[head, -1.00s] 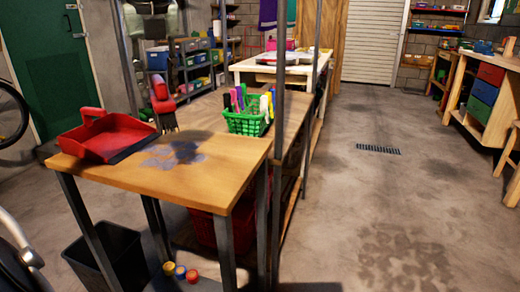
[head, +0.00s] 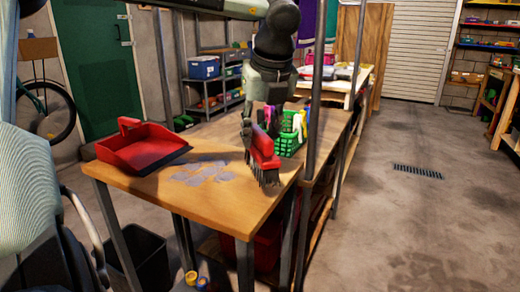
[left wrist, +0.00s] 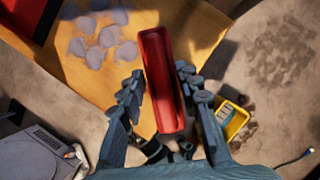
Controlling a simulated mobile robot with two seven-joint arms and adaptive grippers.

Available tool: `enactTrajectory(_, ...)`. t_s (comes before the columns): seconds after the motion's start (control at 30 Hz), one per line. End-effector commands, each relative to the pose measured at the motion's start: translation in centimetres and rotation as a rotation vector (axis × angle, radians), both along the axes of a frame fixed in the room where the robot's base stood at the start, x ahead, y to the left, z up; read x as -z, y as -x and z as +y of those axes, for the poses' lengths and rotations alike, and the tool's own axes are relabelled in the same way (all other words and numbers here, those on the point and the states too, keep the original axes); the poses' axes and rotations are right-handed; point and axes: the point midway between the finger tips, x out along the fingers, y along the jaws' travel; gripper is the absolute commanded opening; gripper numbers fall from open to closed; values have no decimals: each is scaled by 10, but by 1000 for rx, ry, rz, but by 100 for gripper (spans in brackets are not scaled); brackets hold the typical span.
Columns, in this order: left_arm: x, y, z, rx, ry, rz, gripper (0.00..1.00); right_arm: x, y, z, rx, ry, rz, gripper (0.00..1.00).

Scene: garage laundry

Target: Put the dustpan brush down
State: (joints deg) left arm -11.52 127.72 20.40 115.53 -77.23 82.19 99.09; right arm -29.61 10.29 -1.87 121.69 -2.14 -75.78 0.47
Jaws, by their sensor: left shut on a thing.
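The dustpan brush (head: 262,152) is red with dark bristles (head: 268,178) hanging down. My left gripper (head: 260,128) is shut on it, over the table's right side beside the green basket. I cannot tell whether the bristles touch the tabletop. In the left wrist view the red brush (left wrist: 162,75) lies between the two fingers (left wrist: 160,95). The red dustpan (head: 143,150) sits on the left of the wooden table (head: 215,208); its corner shows in the left wrist view (left wrist: 26,14). My right gripper is not in view.
The green basket (head: 289,141) with pens stands just behind and right of the brush. A metal post (head: 313,110) rises at the table's right edge. A black bin (head: 138,262) stands below.

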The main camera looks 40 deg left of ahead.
Motion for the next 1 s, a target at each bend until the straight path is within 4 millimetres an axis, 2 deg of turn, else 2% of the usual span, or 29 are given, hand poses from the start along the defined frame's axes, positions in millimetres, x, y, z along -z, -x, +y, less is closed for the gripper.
enactTrajectory(0.13,17,1,-1,2,3,4,0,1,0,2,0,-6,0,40)
enactTrajectory(0.3,38,1,-1,1,2,2,0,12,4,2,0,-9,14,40)
enactTrajectory(0.6,40,0,0,0,0,-1,0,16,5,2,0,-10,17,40)
enactTrajectory(0.63,40,0,0,0,1,0,36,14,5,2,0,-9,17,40)
enactTrajectory(0.8,39,0,0,0,1,0,54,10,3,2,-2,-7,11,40)
enactTrajectory(1.0,39,0,0,1,1,1,54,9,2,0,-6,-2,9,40)
